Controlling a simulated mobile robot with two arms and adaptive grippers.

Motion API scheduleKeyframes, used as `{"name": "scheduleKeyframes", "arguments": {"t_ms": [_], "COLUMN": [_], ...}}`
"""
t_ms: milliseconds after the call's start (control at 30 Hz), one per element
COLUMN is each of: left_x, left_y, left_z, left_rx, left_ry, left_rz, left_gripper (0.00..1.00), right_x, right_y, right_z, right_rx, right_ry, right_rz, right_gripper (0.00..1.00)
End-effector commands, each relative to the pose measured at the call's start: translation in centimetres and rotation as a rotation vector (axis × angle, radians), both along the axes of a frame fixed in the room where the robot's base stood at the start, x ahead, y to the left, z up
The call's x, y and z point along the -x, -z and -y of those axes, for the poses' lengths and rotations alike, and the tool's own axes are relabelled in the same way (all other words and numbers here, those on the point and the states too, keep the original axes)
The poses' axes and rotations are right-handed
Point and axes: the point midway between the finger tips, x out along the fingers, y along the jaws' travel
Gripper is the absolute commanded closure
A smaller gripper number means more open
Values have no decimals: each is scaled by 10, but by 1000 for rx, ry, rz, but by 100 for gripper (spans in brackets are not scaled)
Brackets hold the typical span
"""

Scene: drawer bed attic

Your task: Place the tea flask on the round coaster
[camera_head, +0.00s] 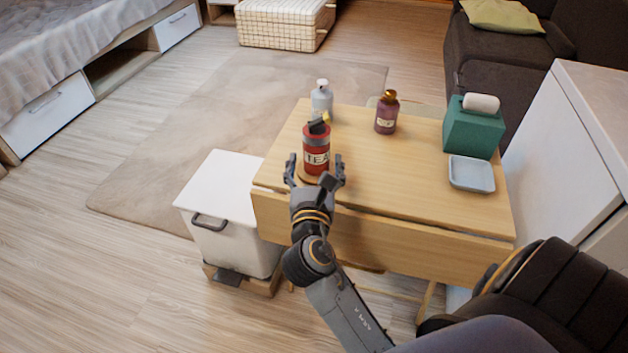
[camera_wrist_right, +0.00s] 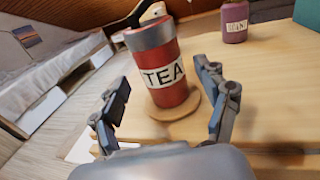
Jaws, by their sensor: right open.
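The tea flask (camera_head: 316,152) is red with a grey band, a dark top and a TEA label. It stands upright on the small wooden table, and it also shows in the wrist view (camera_wrist_right: 163,78). Under it is the round coaster (camera_wrist_right: 178,107), a tan disc; the flask appears to rest on it, and only the coaster's edge shows in the head view (camera_head: 304,177). My right gripper (camera_head: 316,171) is open on the near side of the flask. In the wrist view its fingers (camera_wrist_right: 168,92) are spread to either side, apart from the flask. My left gripper is not in view.
On the wooden table (camera_head: 420,205) are a purple bottle (camera_head: 386,112), a pale bottle (camera_head: 322,100), a green tissue box (camera_head: 473,128) and a pale square dish (camera_head: 471,174). A white bin (camera_head: 225,210) stands left of the table. The table's middle is clear.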

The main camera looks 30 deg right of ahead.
Motion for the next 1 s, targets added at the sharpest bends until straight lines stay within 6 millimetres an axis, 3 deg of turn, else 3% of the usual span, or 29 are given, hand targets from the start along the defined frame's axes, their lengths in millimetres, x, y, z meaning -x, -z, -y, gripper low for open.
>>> {"name": "scheduleKeyframes", "arguments": {"t_ms": [200,400,1000], "left_x": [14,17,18], "left_y": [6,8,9], "left_z": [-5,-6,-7], "left_rx": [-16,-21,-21], "left_ry": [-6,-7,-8], "left_rz": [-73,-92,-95], "left_gripper": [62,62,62], "right_x": [38,56,59], "right_y": [0,0,0], "right_z": [-27,-41,-44], "right_rx": [-3,-1,0], "right_ry": [1,1,1], "right_rz": [-3,-1,1], "right_gripper": [25,25,25]}}
